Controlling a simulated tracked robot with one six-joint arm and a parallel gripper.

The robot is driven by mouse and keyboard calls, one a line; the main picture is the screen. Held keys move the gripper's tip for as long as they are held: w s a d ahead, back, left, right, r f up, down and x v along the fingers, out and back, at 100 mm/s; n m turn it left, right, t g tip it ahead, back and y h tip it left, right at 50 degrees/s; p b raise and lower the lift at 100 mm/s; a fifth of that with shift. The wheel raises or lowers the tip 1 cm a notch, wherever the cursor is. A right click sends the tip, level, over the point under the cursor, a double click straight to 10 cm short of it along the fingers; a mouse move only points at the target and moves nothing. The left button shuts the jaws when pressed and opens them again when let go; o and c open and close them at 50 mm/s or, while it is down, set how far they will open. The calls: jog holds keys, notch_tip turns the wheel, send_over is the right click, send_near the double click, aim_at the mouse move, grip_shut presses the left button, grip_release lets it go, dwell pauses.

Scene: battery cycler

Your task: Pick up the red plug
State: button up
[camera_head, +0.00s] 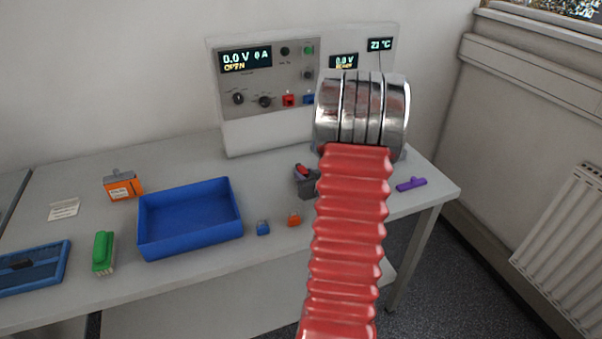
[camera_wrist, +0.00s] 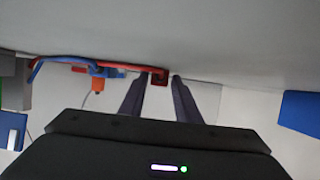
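In the wrist view, the two dark fingers of my gripper (camera_wrist: 159,77) stand apart. A small red block-like piece, which looks like the red plug (camera_wrist: 159,79), shows at the gap between the fingertips, with a red lead running left from it. I cannot tell how far beyond the tips it lies; no grip on it shows. In the head view, my arm's red sleeve and metal end cover the gripper. The red plug cannot be made out there.
A blue lead (camera_wrist: 60,62) and an orange piece (camera_wrist: 97,85) are left of the fingers. The head view shows a blue tray (camera_head: 190,252), small blue (camera_head: 263,228) and orange (camera_head: 294,220) pieces, a purple piece (camera_head: 411,184) and the cycler (camera_head: 240,135) at the back.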

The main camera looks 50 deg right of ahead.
grip_shut()
notch_tip(320, 180, up, 10)
dwell(0.9)
jog(key=shift+s, duration=0.1)
dwell(0.6)
